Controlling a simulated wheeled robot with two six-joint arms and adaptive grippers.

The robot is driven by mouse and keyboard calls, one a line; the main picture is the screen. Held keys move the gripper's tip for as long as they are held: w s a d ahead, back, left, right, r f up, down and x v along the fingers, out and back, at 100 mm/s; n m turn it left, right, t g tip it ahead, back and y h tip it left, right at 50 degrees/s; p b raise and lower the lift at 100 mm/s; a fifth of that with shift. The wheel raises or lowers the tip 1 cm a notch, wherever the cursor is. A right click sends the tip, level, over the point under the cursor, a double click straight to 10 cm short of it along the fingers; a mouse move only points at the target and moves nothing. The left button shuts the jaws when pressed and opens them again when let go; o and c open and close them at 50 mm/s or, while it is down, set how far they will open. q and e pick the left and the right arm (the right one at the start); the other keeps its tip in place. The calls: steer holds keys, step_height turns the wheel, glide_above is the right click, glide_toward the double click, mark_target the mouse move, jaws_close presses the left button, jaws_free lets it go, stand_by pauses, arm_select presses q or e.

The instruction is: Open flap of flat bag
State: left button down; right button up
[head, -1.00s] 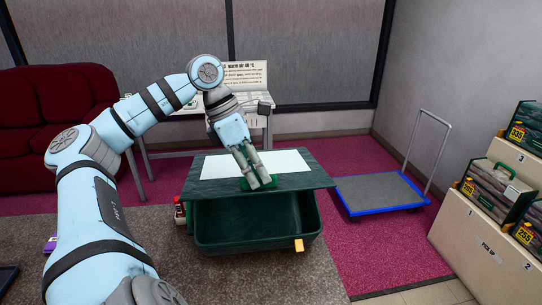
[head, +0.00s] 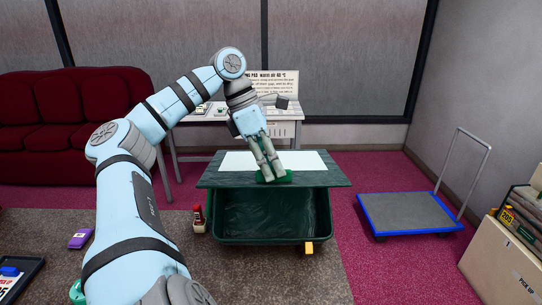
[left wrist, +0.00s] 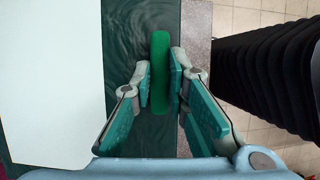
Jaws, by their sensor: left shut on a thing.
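A dark green flat top (head: 215,180) with a white sheet (head: 310,161) on it lies over a green bin (head: 260,215). A bright green handle (head: 285,178) is at the top's near edge. In the left wrist view the handle (left wrist: 160,45) stands between my fingers. My left gripper (head: 268,178) reaches down from behind and is shut on this handle; it also shows in the left wrist view (left wrist: 161,80). I cannot tell a flat bag's flap apart from the dark top. My right gripper is not in view.
A blue-edged flat trolley (head: 408,212) stands right of the bin. A pale box (head: 505,268) with bagged goods (head: 525,215) is at the right edge. A white desk (head: 190,130) and red sofa (head: 75,120) are behind.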

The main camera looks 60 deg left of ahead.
arm_select(q)
steer(key=shift+s, duration=0.1)
stand_by(0.3)
steer(key=c, duration=1.6)
jaws_free()
steer(key=shift+o, duration=0.2)
steer(key=v, duration=1.2)
